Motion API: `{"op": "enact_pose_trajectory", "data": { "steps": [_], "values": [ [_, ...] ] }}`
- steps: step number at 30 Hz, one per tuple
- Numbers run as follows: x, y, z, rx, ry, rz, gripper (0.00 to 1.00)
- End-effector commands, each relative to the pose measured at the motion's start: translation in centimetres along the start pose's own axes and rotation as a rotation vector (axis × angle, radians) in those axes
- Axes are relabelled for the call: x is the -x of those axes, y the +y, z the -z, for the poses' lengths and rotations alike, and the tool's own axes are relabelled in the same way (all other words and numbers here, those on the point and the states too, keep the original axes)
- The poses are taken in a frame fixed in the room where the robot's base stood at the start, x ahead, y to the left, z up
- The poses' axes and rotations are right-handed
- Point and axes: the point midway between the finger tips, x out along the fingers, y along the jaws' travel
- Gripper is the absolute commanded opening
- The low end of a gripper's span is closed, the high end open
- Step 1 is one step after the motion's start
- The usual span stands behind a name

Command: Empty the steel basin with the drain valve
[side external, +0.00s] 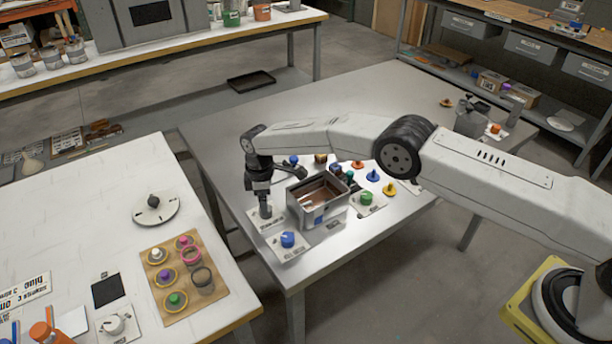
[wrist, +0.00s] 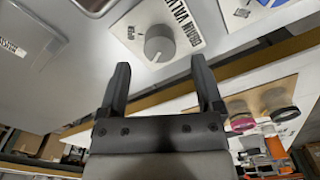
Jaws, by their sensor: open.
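The steel basin (side external: 304,218) stands near the front edge of the middle table, with brown, coppery contents visible inside. Part of a grey metal box, likely the basin, shows at the upper left of the wrist view (wrist: 62,38). The drain valve is a round grey knob (wrist: 160,43) on a white plate lettered "DRAIN VALVE" (wrist: 190,30). My gripper (wrist: 160,66) is open and empty, its fingers spread with the knob ahead between the tips. In the side view my gripper (side external: 265,210) points down over the valve plate, left of the basin, and hides the knob.
A blue knob on a white plate (side external: 288,239) sits just in front of the basin. A green knob (side external: 366,198) and several coloured knobs or pegs stand right of and behind it. The left table holds a wooden board (side external: 157,296) with coloured pieces. The middle table's far left is clear.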

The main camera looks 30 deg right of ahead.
Motion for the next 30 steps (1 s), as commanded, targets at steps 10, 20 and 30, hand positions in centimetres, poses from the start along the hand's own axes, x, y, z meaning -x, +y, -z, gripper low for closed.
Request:
{"op": "enact_pose_trajectory", "data": {
  "steps": [10, 20, 30],
  "values": [
    [-2.9, 0.0, 0.0, 0.0, 0.0, 0.0, 0.84],
    [-3.4, 0.0, 0.0, 0.0, 0.0, 0.0, 0.84],
    [-3.3, 0.0, 0.0, 0.0, 0.0, 0.0, 0.11]
  ]
}}
